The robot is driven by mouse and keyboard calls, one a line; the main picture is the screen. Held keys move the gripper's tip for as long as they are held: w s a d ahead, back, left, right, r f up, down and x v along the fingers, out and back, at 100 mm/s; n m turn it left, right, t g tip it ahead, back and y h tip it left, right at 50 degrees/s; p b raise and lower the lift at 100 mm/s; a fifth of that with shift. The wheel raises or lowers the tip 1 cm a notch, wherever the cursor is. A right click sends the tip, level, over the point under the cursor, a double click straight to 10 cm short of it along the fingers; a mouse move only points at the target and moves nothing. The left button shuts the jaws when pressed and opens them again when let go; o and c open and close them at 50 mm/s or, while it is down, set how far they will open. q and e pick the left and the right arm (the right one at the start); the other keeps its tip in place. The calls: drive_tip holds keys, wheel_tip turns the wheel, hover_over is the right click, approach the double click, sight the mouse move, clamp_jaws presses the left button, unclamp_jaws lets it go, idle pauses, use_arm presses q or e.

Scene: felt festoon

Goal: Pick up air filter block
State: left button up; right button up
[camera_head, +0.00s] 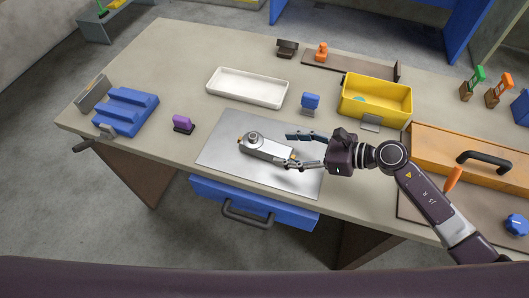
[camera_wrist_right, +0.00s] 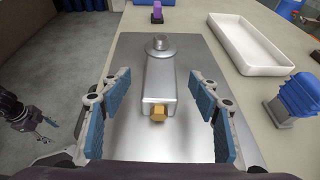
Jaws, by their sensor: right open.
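The air filter block, which I take to be the long silver body (camera_head: 268,149) with a round cap and a brass fitting, lies on the metal plate (camera_head: 215,155). In the right wrist view the block (camera_wrist_right: 160,82) points away from me, brass end nearest. My right gripper (camera_head: 288,150) is open at its brass end. In that view the blue-padded fingers of my right gripper (camera_wrist_right: 161,113) stand on either side, apart from the block. A dark arm end, seemingly my left gripper (camera_wrist_right: 38,125), shows small at the left edge; its jaws are unclear.
A white tray (camera_head: 247,98), a blue-topped part (camera_head: 310,102) and a yellow bin (camera_head: 376,113) stand behind the plate. A purple part (camera_head: 183,124) and a blue ridged block (camera_head: 125,112) are to the left. An orange case (camera_head: 430,150) is right.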

sight(274, 147)
drive_tip(key=shift+w+a+f+p, duration=0.15)
drive_tip(key=shift+w+a+p, duration=0.15)
drive_tip(key=shift+a, duration=0.3)
drive_tip(key=p+x, duration=0.2)
drive_tip(key=x, duration=0.3)
drive_tip(key=shift+w+a+f, duration=0.15)
drive_tip(key=shift+a+f, duration=0.1)
drive_tip(key=shift+a, duration=0.05)
drive_tip(key=shift+w+a+f, duration=0.1)
drive_tip(key=shift+a+f, duration=0.15)
drive_tip(key=shift+c, duration=0.4)
drive_tip(key=c, duration=1.3)
drive_tip(key=shift+r, duration=0.1)
drive_tip(key=shift+c, duration=0.2)
